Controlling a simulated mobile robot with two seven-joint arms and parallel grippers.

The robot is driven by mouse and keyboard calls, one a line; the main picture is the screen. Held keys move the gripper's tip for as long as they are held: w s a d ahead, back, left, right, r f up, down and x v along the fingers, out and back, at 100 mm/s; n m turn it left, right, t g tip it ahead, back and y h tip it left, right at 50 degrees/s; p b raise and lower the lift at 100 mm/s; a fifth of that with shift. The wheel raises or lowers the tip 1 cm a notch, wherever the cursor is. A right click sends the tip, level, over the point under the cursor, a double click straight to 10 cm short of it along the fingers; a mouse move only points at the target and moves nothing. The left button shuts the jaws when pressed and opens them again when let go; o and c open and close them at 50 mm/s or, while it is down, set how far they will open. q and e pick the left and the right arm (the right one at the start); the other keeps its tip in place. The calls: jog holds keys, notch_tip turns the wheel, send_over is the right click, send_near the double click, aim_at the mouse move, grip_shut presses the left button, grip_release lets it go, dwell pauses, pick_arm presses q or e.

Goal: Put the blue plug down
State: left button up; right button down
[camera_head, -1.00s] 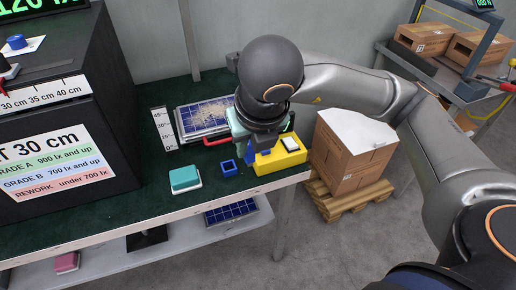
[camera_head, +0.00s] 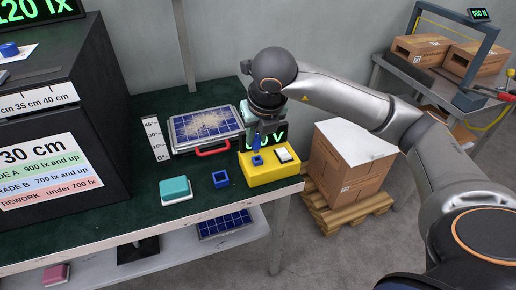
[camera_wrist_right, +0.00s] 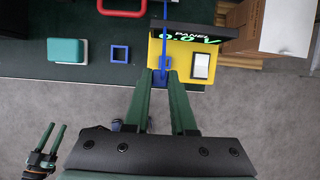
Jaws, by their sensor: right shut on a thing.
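My right gripper (camera_head: 262,128) is shut on the blue plug (camera_head: 257,144), fingers pointing down. The plug is upright over the blue square socket on the yellow box (camera_head: 273,175); I cannot tell whether it touches the socket. In the right wrist view the gripper (camera_wrist_right: 164,75) reaches the yellow box (camera_wrist_right: 186,58), and a blue strip (camera_wrist_right: 165,25) runs up past the panel display. A separate blue square holder (camera_head: 221,179) lies on the green table, left of the box, its middle open. My left gripper (camera_wrist_right: 51,137) shows at the lower left of the wrist view, its fingers apart.
A dusty solar panel (camera_head: 206,125) with a red handle lies behind the holder. A teal block (camera_head: 175,190) sits left of it. The box has a white switch (camera_head: 283,154) and a dark display behind. Cartons (camera_head: 350,165) stand on a pallet to the right.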

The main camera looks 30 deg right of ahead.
jog(key=shift+w+d+f, duration=0.3)
jog(key=shift+w+f, duration=0.1)
jog(key=shift+f, duration=0.2)
jog(key=shift+w+d+f, duration=0.3)
jog(key=shift+w+f, duration=0.05)
jog(key=shift+f, duration=0.2)
jog(key=f, duration=0.3)
jog(key=shift+w+d+f, duration=0.15)
jog(key=shift+w+d, duration=0.05)
jog(key=shift+d, duration=0.05)
pick_arm(q)
jog(key=shift+s+f, duration=0.4)
jog(key=shift+s, duration=0.05)
pick_arm(e)
jog(key=shift+f, duration=0.25)
jog(key=shift+f+b, duration=0.15)
jog(key=shift+b, duration=0.15)
jog(key=c, duration=0.7)
grip_release()
jog(key=shift+c, duration=0.2)
pick_arm(q)
jog(key=shift+w+a+f, duration=0.1)
